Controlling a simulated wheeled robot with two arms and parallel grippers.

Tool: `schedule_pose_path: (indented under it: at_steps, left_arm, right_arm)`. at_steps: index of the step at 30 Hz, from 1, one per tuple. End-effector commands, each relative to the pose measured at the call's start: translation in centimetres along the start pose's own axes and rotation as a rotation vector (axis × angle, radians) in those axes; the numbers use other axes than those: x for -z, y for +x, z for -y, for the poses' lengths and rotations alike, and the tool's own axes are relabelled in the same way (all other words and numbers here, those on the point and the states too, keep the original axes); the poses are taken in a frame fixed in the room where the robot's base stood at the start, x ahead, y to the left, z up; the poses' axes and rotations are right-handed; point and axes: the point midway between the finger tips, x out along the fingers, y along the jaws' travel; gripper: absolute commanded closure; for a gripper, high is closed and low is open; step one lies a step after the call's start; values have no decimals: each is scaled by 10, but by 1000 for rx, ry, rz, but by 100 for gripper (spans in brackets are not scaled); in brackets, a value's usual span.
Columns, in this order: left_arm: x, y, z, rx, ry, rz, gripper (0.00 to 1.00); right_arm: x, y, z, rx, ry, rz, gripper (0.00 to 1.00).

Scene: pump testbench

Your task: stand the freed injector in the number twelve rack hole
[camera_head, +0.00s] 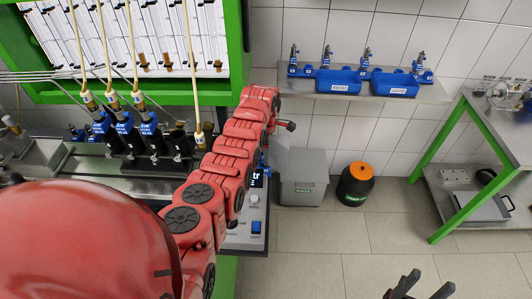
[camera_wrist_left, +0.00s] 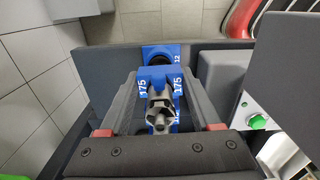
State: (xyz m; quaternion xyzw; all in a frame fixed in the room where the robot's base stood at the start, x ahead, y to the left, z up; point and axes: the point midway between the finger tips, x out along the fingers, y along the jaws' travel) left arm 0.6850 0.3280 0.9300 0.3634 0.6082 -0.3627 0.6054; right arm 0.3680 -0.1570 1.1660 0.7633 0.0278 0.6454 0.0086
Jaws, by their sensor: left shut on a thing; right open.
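In the left wrist view my left gripper (camera_wrist_left: 160,108) is shut on the injector (camera_wrist_left: 160,112), a grey metal piece with a blue part marked 175 on both sides. Just beyond it is a blue rack holder (camera_wrist_left: 179,52) marked 12, with a dark round opening. The injector lines up closely with that holder in the picture; I cannot tell whether it is in the hole, above it or touching it. In the head view my red left arm hides the left gripper and the injector. My right gripper (camera_head: 418,287) is open and empty at the bottom edge.
Several injectors stand in blue holders on the wall shelf (camera_head: 350,92), beside two blue trays (camera_head: 338,81) (camera_head: 395,84). The green-framed testbench (camera_head: 235,50) with hoses is at left. A grey bin (camera_head: 304,178) and black bucket (camera_head: 356,186) stand on the floor. The front floor is mostly clear.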

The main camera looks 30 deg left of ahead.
Motion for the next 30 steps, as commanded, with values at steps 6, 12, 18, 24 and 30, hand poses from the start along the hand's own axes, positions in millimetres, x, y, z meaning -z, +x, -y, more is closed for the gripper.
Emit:
schedule_pose_path:
  at_steps: [6,12,18,24,30]
  left_arm:
    - [0,4,0,-1,0,0,100]
    - [0,8,0,-2,0,0,100]
    - [0,11,-1,-2,0,0,34]
    - [0,11,0,-1,0,0,23]
    - [0,8,0,-1,0,0,23]
  right_arm:
    - [-1,-4,0,0,0,0,44]
    - [-1,-7,0,0,0,0,44]
    - [-2,-9,0,0,0,0,44]
    - [-1,-8,0,0,0,0,44]
    - [-1,-7,0,0,0,0,44]
